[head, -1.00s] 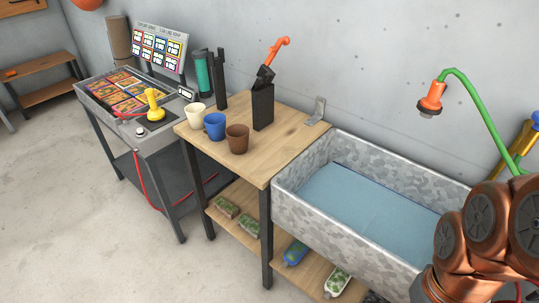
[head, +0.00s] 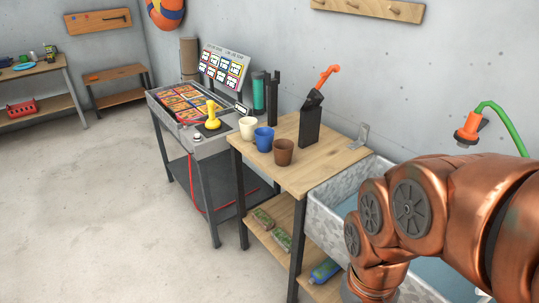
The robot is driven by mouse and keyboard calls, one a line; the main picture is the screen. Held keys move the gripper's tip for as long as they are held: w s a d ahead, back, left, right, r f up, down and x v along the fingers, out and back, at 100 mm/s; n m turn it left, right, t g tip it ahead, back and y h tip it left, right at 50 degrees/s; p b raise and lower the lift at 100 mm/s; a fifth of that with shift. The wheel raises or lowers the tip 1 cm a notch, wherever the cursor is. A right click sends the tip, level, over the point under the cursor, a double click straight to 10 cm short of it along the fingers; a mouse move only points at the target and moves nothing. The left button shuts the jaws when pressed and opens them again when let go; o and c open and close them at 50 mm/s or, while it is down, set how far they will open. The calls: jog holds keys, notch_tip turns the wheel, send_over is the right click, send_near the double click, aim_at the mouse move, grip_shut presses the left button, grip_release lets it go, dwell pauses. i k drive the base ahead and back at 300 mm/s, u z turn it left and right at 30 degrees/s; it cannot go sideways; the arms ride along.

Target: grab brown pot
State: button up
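The brown pot (head: 284,152) stands upright on the wooden table (head: 328,160), near its front edge. A blue pot (head: 264,139) with a handle-like side stands just left of it, and a cream pot (head: 247,127) stands left of the blue one. My copper-coloured arm comes in from the right, over the basin, and stays apart from the brown pot. My gripper is not visible; the arm runs out of the bottom of the picture.
A black holder (head: 310,125) with an orange-handled tool stands behind the brown pot. A grey basin (head: 325,208) adjoins the table at right. A console (head: 190,115) with a yellow knob (head: 211,108) stands left. The floor at left is clear.

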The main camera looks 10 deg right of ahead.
aim_at(283, 148)
jog(key=z, duration=0.05)
jog(key=k, duration=0.55)
jog(key=u, duration=1.15)
jog(key=i, duration=1.35)
jog(key=z, duration=0.65)
jog(key=i, duration=0.5)
jog(key=z, duration=0.5)
